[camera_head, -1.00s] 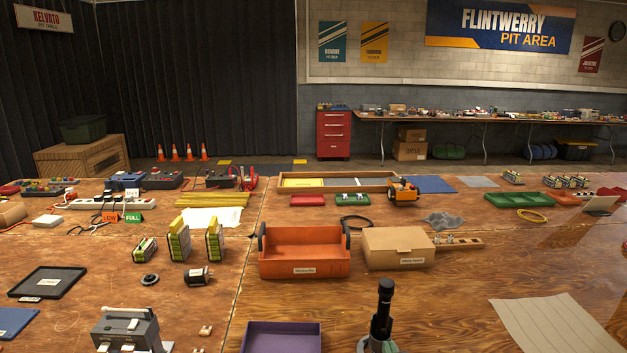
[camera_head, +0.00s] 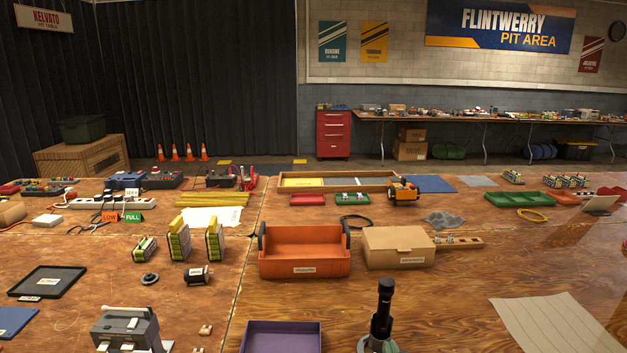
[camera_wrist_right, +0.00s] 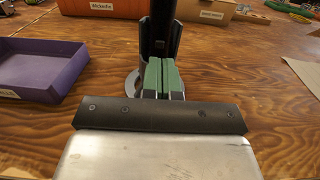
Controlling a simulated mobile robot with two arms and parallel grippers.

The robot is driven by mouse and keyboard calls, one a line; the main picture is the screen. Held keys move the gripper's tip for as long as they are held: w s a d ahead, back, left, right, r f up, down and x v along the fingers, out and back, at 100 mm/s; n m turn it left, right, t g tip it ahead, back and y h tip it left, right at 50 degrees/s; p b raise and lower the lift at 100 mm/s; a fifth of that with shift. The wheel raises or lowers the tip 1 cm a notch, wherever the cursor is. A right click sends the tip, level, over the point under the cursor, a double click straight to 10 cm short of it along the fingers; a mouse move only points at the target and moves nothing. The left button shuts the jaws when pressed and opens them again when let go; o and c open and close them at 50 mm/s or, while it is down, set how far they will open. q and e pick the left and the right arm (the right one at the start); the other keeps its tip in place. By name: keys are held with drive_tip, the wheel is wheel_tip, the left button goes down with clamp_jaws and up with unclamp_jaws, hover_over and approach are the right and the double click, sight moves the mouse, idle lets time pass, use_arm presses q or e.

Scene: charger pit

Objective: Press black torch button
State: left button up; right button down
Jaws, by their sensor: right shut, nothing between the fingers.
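The black torch (camera_head: 382,312) stands upright at the bottom of the head view, right of the purple tray, on a grey round base (camera_head: 362,344). In the right wrist view the torch (camera_wrist_right: 158,25) rises straight ahead, with the base (camera_wrist_right: 133,84) at its foot. My right gripper (camera_wrist_right: 164,64) is shut, its two green fingertips together and empty. They are right in front of the torch's lower part and hide some of it. I cannot tell whether they touch it. My left gripper is not in view.
The purple tray (camera_head: 280,327) is left of the torch. An orange bin (camera_head: 304,266) and a cardboard box (camera_head: 398,262) stand behind it. A beige ribbed mat (camera_head: 550,320) lies at right. The wooden table between torch and mat is clear.

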sight(384, 334)
drive_tip(key=shift+d+f+b, duration=0.15)
drive_tip(key=shift+f+b, duration=0.5)
drive_tip(key=shift+f, duration=0.05)
drive_tip(key=shift+f, duration=0.1)
drive_tip(key=shift+w+b, duration=0.7)
drive_tip(key=shift+w, duration=1)
drive_tip(key=shift+s+p, duration=0.6)
drive_tip(key=shift+s, duration=0.65)
drive_tip(key=shift+s+d+p, duration=0.1)
drive_tip(key=shift+s+p, duration=0.55)
drive_tip(key=shift+s, duration=2.15)
